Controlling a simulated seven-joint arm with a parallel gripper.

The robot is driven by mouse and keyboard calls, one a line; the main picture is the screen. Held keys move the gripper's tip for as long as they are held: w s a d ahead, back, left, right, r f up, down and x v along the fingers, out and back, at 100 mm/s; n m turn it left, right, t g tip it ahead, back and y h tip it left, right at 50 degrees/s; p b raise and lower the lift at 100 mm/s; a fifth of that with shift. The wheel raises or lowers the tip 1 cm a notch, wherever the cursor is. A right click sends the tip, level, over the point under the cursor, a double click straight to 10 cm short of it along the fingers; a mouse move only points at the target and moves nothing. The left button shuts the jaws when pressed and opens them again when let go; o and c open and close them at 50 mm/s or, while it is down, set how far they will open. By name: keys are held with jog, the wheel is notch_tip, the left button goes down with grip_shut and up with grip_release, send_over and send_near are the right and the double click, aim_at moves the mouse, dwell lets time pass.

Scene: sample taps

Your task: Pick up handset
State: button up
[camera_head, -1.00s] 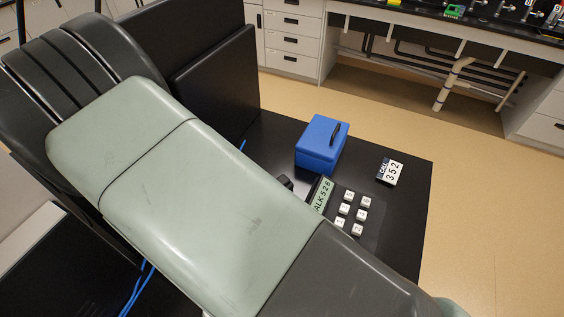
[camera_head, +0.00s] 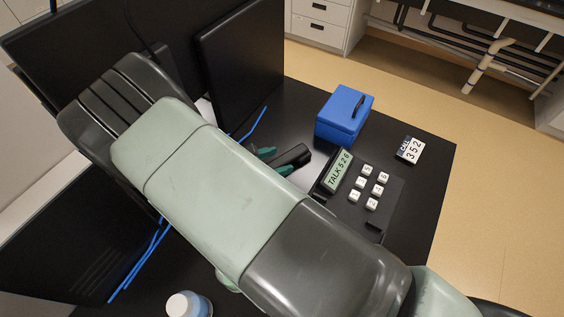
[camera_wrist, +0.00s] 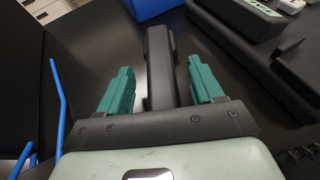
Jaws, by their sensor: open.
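The black handset (camera_wrist: 159,68) lies between the two green fingers of my open gripper (camera_wrist: 160,85) in the wrist view, with a gap on each side. In the head view the handset (camera_head: 293,156) shows just beyond my arm, beside the phone, and my gripper's green fingers (camera_head: 275,161) show near its left end. The rest of my gripper is hidden behind my arm there. The phone base (camera_head: 392,201) has a screen reading "TALK 526" and several white keys. Its dark body also shows at the upper right in the wrist view (camera_wrist: 250,50).
A blue box (camera_head: 343,115) with a dark handle stands behind the phone. A card reading "CALL 352" (camera_head: 410,150) lies to the right. Dark monitors (camera_head: 240,65) and blue cables (camera_head: 250,125) are at the left. A white-capped bottle (camera_head: 187,304) stands at the lower left.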

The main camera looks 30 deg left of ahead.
jog(key=shift+r, duration=0.1)
grip_shut()
